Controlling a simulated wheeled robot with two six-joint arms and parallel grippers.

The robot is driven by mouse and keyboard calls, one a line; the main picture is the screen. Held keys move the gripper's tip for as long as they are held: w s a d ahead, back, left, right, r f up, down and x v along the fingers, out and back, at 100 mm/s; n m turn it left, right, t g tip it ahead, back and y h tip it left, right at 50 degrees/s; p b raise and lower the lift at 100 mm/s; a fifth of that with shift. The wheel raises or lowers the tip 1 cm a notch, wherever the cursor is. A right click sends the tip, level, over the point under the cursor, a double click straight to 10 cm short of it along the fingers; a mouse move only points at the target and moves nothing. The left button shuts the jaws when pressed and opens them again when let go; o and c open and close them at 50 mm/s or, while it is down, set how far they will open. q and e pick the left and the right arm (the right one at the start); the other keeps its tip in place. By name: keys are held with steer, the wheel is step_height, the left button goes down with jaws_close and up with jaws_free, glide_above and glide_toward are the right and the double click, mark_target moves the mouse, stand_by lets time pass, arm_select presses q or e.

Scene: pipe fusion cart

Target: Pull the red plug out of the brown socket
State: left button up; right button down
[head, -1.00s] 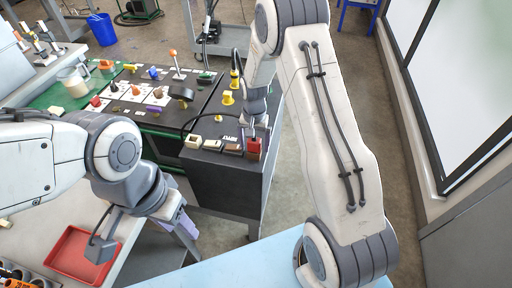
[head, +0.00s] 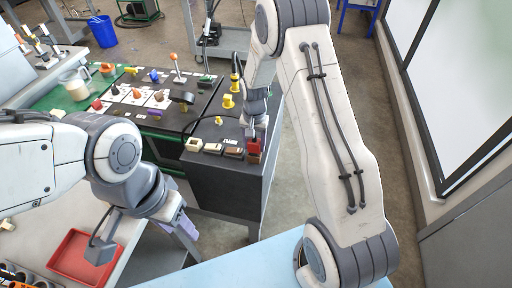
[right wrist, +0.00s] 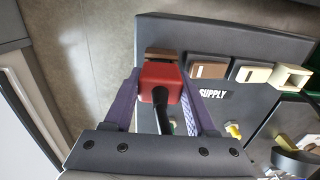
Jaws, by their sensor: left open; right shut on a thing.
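The red plug (head: 254,146) is at the front right corner of the dark cart. In the right wrist view the red plug (right wrist: 160,80) sits between the purple fingers of my right gripper (right wrist: 160,100), which is shut on it, with its black cable running back between them. The brown socket (head: 254,158) is directly at the plug's far end; part of it also shows in the right wrist view (right wrist: 161,53). I cannot tell how deep the plug sits in it. My left gripper (head: 187,230) hangs open and empty left of the cart's front.
Another brown-faced socket (right wrist: 208,70) and cream sockets stand in a row beside the plug, near a SUPPLY label (right wrist: 213,93). Yellow connectors (head: 228,101) and a joystick (head: 173,60) stand on the cart. A red tray (head: 72,258) is at lower left.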

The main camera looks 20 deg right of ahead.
steer(key=shift+r+p, duration=1.75)
steer(key=shift+r, duration=0.6)
steer(key=shift+r+p, duration=3.65)
steer(key=shift+r, duration=0.9)
